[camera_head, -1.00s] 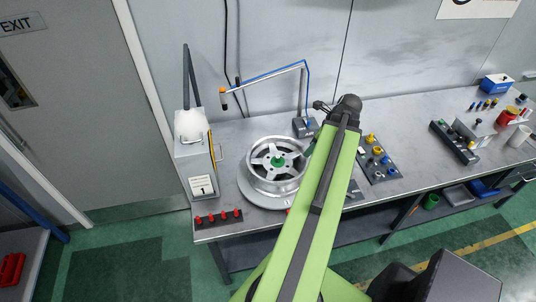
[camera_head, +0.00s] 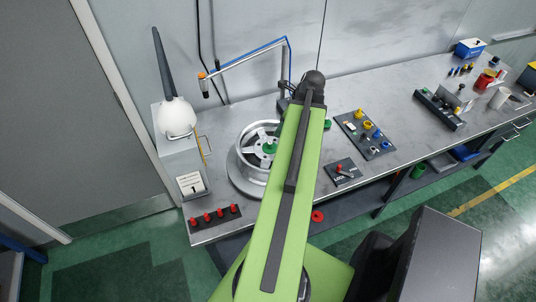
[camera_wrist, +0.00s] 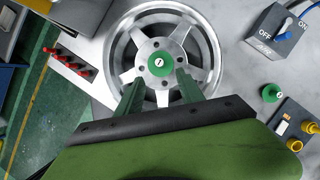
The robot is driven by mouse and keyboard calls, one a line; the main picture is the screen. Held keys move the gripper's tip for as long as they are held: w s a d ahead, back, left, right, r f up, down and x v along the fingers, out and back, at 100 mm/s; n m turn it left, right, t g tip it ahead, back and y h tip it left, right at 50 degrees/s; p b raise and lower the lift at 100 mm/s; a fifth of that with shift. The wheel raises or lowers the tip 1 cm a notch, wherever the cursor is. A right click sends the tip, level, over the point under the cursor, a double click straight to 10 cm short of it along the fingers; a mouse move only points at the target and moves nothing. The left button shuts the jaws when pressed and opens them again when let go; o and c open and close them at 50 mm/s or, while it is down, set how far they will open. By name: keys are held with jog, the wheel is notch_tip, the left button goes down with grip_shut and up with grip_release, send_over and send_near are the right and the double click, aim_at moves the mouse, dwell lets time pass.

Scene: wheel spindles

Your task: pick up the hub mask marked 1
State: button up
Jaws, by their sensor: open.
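A silver spoked wheel (camera_wrist: 112,47) lies on the grey bench; it also shows in the head view (camera_head: 245,132), partly covered by my arm. A round green cap (camera_wrist: 159,65) with a small pale marked disc sits at its hub. The mark is too small to read surely as 1. The cap also shows in the head view (camera_head: 269,148). My gripper (camera_wrist: 157,82) is open, its two green fingers apart over the wheel, just below the cap in the wrist view. Nothing is between the fingers. A second green knobbed piece (camera_wrist: 272,92) stands on the bench to the right.
A grey box marked OFF (camera_wrist: 278,36) stands right of the wheel. A dark strip of red pegs (camera_head: 215,216) lies at the bench's left front. A white card marked 1 (camera_head: 191,184) stands behind it. A dark board with yellow and blue knobs (camera_head: 365,134) is to the right.

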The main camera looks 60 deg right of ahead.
jog(key=b, duration=0.4)
send_over(271, 142)
jog(key=s, duration=0.2)
jog(key=f, duration=0.5)
jog(key=shift+s+d+f, duration=0.15)
jog(key=shift+s+f, duration=0.05)
jog(key=shift+f, duration=0.1)
jog(key=shift+w, duration=0.15)
jog(key=b+x, duration=0.5)
jog(key=shift+f, duration=0.2)
jog(key=shift+r, duration=0.2)
grip_shut()
